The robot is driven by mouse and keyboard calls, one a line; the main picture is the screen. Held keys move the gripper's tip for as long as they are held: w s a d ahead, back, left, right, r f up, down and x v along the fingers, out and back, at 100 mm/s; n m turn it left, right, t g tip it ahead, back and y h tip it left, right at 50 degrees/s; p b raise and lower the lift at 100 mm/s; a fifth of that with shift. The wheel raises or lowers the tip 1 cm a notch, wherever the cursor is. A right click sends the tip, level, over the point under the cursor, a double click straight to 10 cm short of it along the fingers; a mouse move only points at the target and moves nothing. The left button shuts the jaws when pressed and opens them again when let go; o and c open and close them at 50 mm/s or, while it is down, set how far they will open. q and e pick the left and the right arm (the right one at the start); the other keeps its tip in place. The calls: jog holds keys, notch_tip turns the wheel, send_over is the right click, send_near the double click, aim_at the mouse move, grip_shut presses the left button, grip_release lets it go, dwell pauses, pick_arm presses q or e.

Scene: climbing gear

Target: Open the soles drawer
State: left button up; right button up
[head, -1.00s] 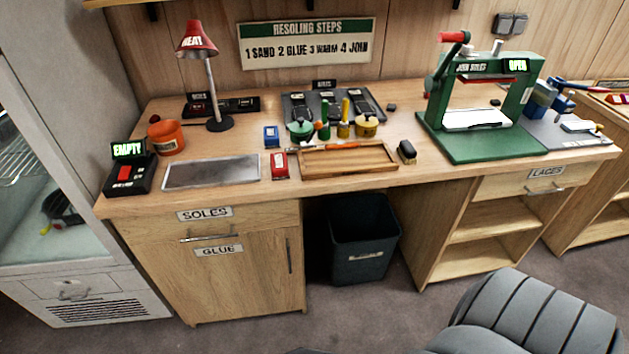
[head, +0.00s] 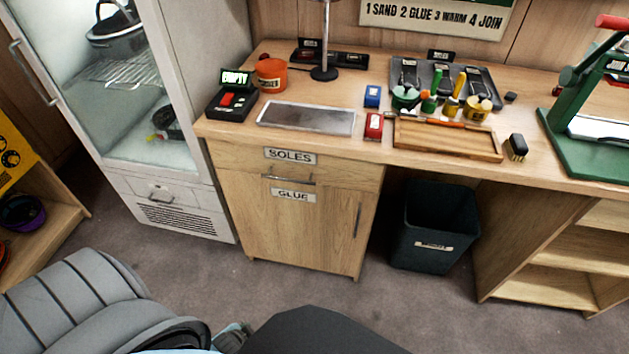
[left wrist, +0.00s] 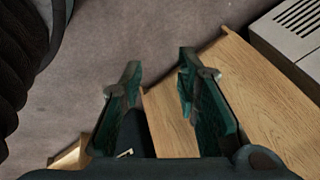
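The soles drawer (head: 340,172) is a wooden drawer front under the left part of the workbench, with a SOLES label and a horizontal metal handle (head: 288,180). It looks shut and flush, above the GLUE cupboard door (head: 290,230). My left gripper (head: 232,338) shows only partly at the bottom edge of the head view, well below and in front of the drawer, touching nothing I can see. In the left wrist view the left gripper (left wrist: 160,64) has its two fingers apart with nothing between them. The wooden cabinet (left wrist: 260,105) lies beyond them. My right gripper is out of view.
A glass-fronted cabinet (head: 190,190) stands left of the bench. A dark bin (head: 435,230) stands right of the cupboard, under the bench. The workbench top (head: 375,155) carries a tray, pots and tools. The floor (head: 200,270) before the drawer is clear.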

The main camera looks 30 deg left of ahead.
pick_arm(q)
jog(key=w+a+r+m+t+y+b, duration=0.1)
jog(key=w+a+r+m+t+b, duration=0.1)
jog(key=w, duration=0.4)
jog(key=w+a+r+m+t+b, duration=0.1)
jog(key=w+a+r+b, duration=0.1)
jog(key=w, duration=0.4)
jog(key=m+t+y+b, duration=0.2)
jog(key=m+t+b, duration=0.4)
jog(key=m+t, duration=0.15)
send_near(291, 180)
jog(key=shift+t, duration=0.25)
jog(key=b+x, duration=0.1)
jog(key=x, duration=0.2)
jog(key=b+x, duration=0.1)
jog(key=x, duration=0.3)
jog(key=b+x, duration=0.1)
jog(key=x, duration=0.2)
jog(key=shift+w+a+f, duration=0.1)
jog(key=shift+a+f, duration=0.2)
jog(key=shift+f, duration=0.15)
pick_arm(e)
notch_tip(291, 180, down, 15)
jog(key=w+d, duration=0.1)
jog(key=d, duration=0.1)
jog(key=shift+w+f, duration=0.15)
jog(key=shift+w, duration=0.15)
